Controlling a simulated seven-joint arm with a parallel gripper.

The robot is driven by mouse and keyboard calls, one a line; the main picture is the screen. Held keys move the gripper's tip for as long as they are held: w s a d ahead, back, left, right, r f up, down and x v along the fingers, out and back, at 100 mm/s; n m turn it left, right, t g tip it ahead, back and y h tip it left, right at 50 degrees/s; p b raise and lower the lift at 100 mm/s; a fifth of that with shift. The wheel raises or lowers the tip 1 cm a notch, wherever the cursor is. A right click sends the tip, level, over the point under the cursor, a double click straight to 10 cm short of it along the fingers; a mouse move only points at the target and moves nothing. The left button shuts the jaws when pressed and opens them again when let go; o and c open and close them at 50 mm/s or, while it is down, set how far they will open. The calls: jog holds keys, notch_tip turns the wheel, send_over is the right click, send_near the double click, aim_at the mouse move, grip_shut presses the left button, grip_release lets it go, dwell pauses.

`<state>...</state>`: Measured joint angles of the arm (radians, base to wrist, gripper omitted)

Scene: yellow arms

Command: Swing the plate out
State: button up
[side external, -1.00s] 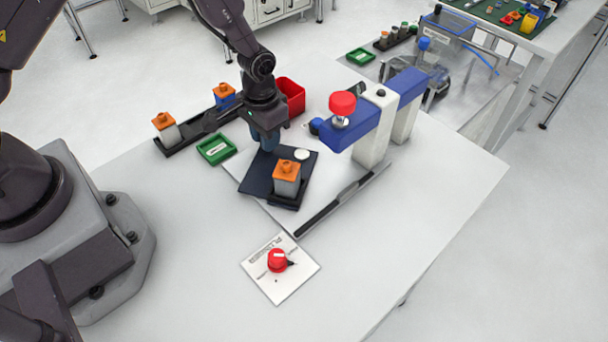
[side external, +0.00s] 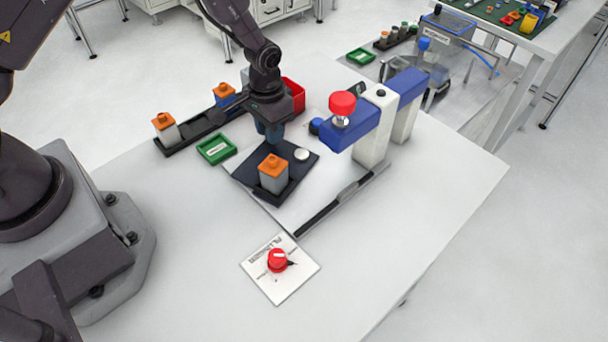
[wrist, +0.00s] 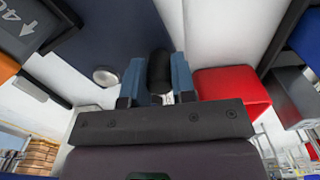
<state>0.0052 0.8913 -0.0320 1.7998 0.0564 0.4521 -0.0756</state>
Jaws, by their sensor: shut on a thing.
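The dark navy plate (side external: 246,170) lies flat on the white table and carries a grey, orange-capped block (side external: 273,172) near its front corner. A white round disc (side external: 301,155) sits at its right side. The plate also fills the upper middle of the wrist view (wrist: 110,35). My gripper (side external: 272,133) points down at the plate's back edge. In the wrist view its blue fingers (wrist: 158,80) are shut on a black upright handle (wrist: 160,70), whose joint to the plate is mostly hidden.
A blue-and-white stand with a red knob (side external: 342,103) rises right of the plate. A red bin (side external: 294,93) is behind my gripper; a green tray (side external: 216,149) and black rack (side external: 200,128) are left. A card with a red dial (side external: 277,260) lies in front, across clear table.

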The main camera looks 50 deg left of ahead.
jog(key=shift+w+a, duration=0.1)
jog(key=shift+w, duration=0.05)
jog(key=shift+w+a, duration=0.1)
jog(key=shift+w, duration=0.95)
jog(key=o, duration=0.5)
jog(key=shift+o, duration=0.2)
jog(key=shift+a, duration=0.1)
notch_tip(320, 180, up, 8)
jog(key=shift+f, duration=0.25)
dwell(0.4)
